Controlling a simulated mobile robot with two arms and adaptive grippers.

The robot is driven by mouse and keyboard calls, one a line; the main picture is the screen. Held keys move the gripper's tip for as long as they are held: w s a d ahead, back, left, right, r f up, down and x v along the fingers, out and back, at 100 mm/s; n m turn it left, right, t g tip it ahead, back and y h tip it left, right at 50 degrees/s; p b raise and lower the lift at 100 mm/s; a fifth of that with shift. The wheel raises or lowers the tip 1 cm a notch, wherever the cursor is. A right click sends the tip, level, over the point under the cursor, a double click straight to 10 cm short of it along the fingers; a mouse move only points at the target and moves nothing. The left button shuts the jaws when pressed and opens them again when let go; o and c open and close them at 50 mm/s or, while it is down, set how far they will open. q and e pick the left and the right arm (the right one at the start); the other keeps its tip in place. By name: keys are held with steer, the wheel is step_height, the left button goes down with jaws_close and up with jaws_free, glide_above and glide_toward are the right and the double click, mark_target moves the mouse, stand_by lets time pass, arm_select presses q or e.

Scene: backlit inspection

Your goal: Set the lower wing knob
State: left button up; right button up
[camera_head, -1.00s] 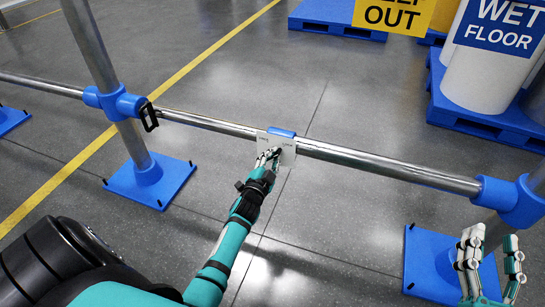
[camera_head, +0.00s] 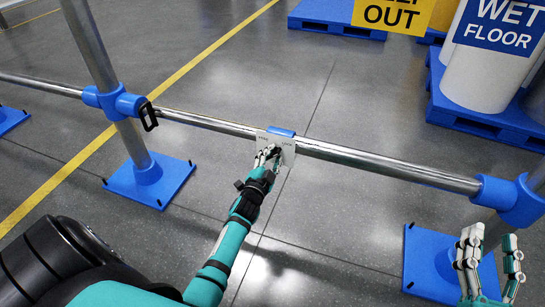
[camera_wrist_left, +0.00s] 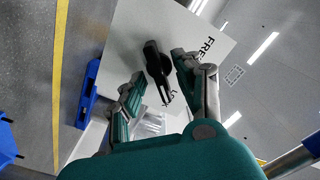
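A white plate (camera_head: 288,157) hangs on the horizontal metal rail by a blue clamp (camera_head: 281,132). In the left wrist view the plate (camera_wrist_left: 133,30) carries a black wing knob (camera_wrist_left: 155,62). The word FREE and a partly hidden word beginning with L are printed near it. My left gripper (camera_head: 266,153) is at the plate and hides the knob in the head view. In the left wrist view the left gripper (camera_wrist_left: 158,70) has its fingers apart, one on each side of the knob. Firm contact is not visible. My right gripper (camera_head: 489,252) is open and empty at lower right.
The long metal rail (camera_head: 390,168) runs across between posts with blue fittings (camera_head: 113,102) and blue floor bases (camera_head: 150,181). A black handle (camera_head: 149,117) sits on the left fitting. Blue pallets (camera_head: 490,125) with signs stand at the back right.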

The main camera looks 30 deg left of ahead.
arm_select(q)
steer(key=v, duration=1.2)
steer(key=shift+d+r, duration=0.1)
steer(key=shift+r, duration=0.05)
